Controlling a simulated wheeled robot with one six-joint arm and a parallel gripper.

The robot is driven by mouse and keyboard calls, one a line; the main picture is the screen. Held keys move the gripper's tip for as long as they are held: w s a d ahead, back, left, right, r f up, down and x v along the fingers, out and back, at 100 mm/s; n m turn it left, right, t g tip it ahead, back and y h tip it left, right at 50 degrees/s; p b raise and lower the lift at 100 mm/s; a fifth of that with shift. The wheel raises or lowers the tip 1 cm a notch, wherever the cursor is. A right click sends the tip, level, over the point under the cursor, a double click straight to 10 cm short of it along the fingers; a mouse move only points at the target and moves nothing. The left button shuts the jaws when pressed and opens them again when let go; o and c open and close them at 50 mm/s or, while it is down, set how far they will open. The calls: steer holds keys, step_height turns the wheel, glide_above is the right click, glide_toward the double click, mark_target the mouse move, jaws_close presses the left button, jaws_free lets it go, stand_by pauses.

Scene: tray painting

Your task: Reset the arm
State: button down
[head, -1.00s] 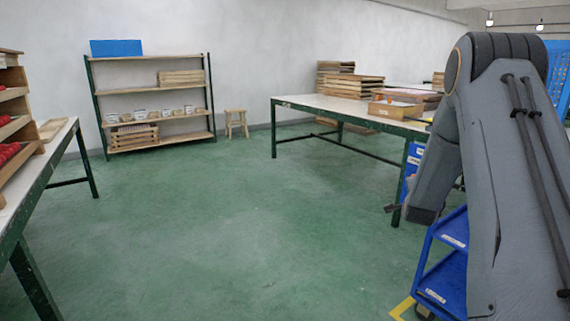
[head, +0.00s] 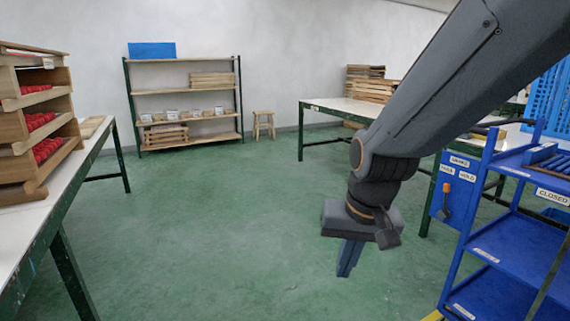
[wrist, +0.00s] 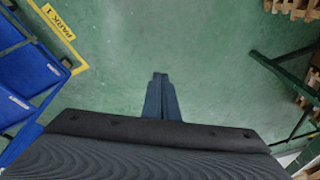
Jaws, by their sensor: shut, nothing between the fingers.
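My arm reaches in from the upper right of the head view. My gripper (head: 346,268) hangs from it, pointing down over open green floor. Its blue fingers are together, with nothing between them. In the wrist view my gripper (wrist: 160,80) also shows as two closed blue fingers above bare floor.
A blue cart (head: 505,240) stands at the right, close to my arm, with a yellow "PARK 1" floor marking (wrist: 58,28) beside it. A table (head: 340,106) stands behind my arm. Another table (head: 50,190) at left holds wooden trays (head: 42,92) with red items. A shelf (head: 185,92) and stool (head: 263,124) stand at the back. The middle floor is clear.

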steer(key=s+a+n+g, duration=0.1)
steer(key=s+n+g, duration=0.25)
steer(key=s, duration=0.95)
steer(key=w+d+r+m+h+p, duration=0.1)
steer(key=d+r+p, duration=0.7)
steer(key=p, duration=0.9)
steer(key=shift+d+r+m+t, duration=0.3)
steer(key=shift+r+m+t, duration=0.15)
steer(key=shift+r+m, duration=0.4)
steer(key=shift+w+d, duration=0.1)
